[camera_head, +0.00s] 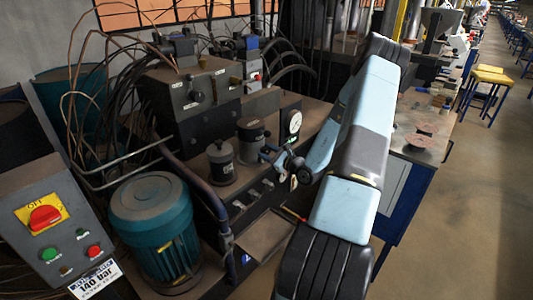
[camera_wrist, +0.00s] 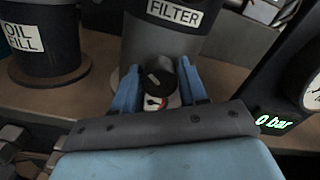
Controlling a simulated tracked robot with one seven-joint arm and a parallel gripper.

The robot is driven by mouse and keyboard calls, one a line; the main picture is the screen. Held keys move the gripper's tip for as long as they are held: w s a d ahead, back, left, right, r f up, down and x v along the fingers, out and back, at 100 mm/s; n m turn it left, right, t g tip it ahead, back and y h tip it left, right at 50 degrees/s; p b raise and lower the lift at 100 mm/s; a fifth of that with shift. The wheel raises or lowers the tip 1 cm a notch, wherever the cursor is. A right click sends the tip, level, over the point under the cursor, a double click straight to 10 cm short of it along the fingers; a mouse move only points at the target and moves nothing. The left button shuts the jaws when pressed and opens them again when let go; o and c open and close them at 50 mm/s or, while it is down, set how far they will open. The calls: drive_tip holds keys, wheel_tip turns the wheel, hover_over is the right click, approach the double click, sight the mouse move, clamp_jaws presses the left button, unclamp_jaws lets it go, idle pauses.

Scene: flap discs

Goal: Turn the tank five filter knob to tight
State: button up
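The filter is a grey canister with a FILTER label (camera_wrist: 174,12), and it stands on the tank top in the head view (camera_head: 251,131). Its black knob (camera_wrist: 159,76) sits low on the front, above a small white plate with red and black marks (camera_wrist: 154,102). My gripper (camera_wrist: 158,80) has one blue finger on each side of the knob, close to it. I cannot tell whether the fingers touch it. In the head view my gripper (camera_head: 272,156) is in front of the filter and hides the knob. The tank number is not visible.
An OIL FILL canister (camera_wrist: 38,40) stands left of the filter. A dial gauge (camera_head: 295,122) and a green "0 bar" display (camera_wrist: 273,122) are at the right. A teal motor (camera_head: 155,225) and a switch box (camera_head: 50,225) are at the left in the head view.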

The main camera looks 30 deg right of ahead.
drive_tip(key=shift+a, duration=0.1)
drive_tip(key=c, duration=0.6)
drive_tip(key=shift+c, duration=0.2)
drive_tip(key=shift+s+f+m, duration=0.1)
drive_tip(key=shift+f+m, duration=0.05)
drive_tip(key=shift+m, duration=0.35)
drive_tip(key=m, duration=0.3)
drive_tip(key=shift+m, duration=0.3)
drive_tip(key=m, duration=0.5)
drive_tip(key=shift+s+m, duration=0.1)
drive_tip(key=shift+m, duration=0.2)
idle(0.4)
drive_tip(key=shift+f, duration=0.1)
